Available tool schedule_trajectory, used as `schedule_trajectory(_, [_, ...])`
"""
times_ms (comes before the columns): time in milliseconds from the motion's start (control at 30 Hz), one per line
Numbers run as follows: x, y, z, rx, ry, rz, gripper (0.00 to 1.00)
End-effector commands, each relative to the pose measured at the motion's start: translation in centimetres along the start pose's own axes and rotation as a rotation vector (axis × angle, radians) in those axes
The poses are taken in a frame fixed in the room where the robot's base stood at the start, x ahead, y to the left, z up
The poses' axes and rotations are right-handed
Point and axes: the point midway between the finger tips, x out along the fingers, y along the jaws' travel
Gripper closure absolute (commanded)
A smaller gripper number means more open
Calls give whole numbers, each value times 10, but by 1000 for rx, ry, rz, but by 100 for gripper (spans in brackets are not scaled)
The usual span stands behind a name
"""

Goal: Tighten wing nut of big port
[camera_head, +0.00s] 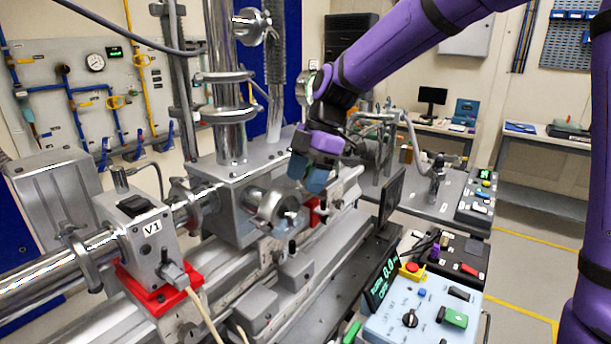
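My purple arm reaches in from the upper right. My gripper (314,182), with blue-grey fingers, points down in front of the steel chamber box and just above a round metal port (276,210) on its near face. This looks like the big port, but I cannot be sure. The port has a metal ring around its end. I cannot make out a wing nut; it is too small or hidden by the fingers. I cannot tell whether the fingers touch the port or hold anything.
The valve block marked V1 (146,230) sits on a red base at left, with a cable in front. A dark screen (391,197) stands right of the port. A control box (425,312) with a red button is at lower right. Rails run below the chamber.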

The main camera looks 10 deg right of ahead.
Motion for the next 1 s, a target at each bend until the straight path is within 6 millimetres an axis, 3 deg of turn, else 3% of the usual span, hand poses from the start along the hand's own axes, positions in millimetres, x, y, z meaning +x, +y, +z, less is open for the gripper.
schedule_trajectory(367, [-4, 0, 0, 0, 0, 1, 34])
schedule_trajectory(800, [-77, 1, 0, 1, -1, 4, 34])
schedule_trajectory(1000, [-101, 0, 0, 0, 0, 2, 34])
